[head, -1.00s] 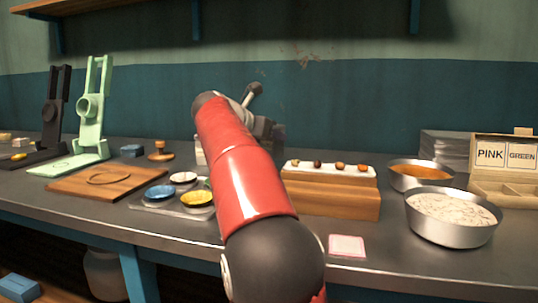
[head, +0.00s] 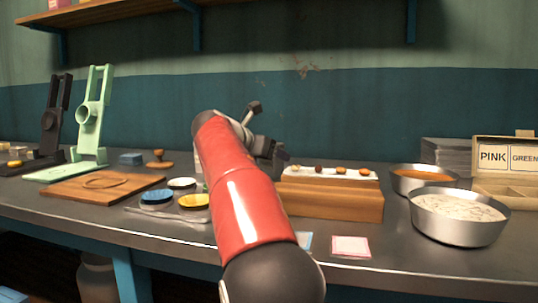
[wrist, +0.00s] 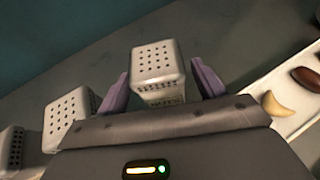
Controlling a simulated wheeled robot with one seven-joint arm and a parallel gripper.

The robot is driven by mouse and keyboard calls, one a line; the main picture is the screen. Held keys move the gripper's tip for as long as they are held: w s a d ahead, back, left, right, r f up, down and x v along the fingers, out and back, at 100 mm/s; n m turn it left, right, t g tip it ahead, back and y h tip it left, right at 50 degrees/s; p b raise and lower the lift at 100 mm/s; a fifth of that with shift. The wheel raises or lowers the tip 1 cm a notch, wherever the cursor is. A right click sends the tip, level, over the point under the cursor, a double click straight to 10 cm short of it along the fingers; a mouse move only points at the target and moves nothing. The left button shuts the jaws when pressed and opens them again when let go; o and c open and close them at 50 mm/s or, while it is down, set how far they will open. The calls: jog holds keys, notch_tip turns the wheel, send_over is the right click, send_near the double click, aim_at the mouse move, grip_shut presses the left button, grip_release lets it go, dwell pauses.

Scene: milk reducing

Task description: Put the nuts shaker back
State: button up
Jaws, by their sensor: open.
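The nuts shaker (wrist: 157,68) is a pale box-shaped shaker with a perforated top and a small label that seems to read nuts. It stands upright on the dark counter in the wrist view. My gripper (wrist: 162,86) is open, with one purple finger on each side of the shaker. I cannot tell whether either finger touches it. Two similar shakers, a nearer one (wrist: 69,117) and one at the left edge (wrist: 11,150), stand to its left. In the head view my red arm reaches toward the back of the counter and hides most of the shakers.
A white tray (wrist: 253,87) with nut-like pieces lies right of my gripper, on a wooden block (head: 330,203). Metal bowls (head: 458,232) stand farther right. Small coloured dishes (head: 157,197) and a wooden board (head: 75,192) lie left. A shelf (head: 120,12) hangs above.

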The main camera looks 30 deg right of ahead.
jog(key=p+v, duration=0.2)
jog(key=v, duration=1)
